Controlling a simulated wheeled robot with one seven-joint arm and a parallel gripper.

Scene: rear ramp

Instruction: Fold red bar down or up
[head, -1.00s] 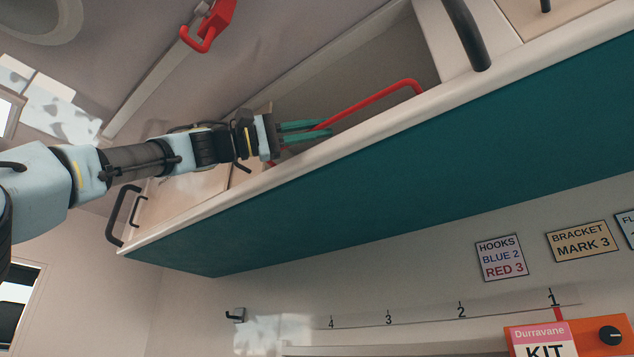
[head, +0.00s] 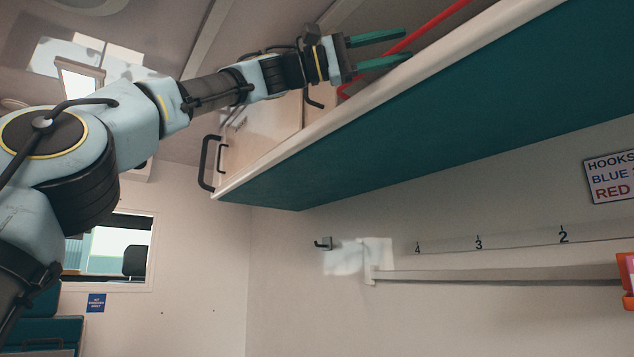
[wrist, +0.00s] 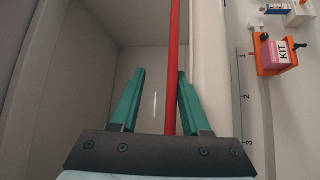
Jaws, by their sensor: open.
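The red bar (head: 430,27) runs along the open front of the overhead locker (head: 470,38), and its right part is out of the head view. My gripper (head: 407,45) is open, with its green fingers reaching into the locker opening beside the bar's left part. In the wrist view, the bar (wrist: 173,60) runs between the two fingers of my gripper (wrist: 160,73), close to the right finger. I see no grip on it, and whether the right finger touches it I cannot tell.
The locker's pale front lip and teal underside (head: 440,110) lie just below my fingers. A black handle (head: 209,163) juts from the locker's left end. A wall rail (head: 500,273) and an orange kit box (wrist: 270,55) are lower on the right wall.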

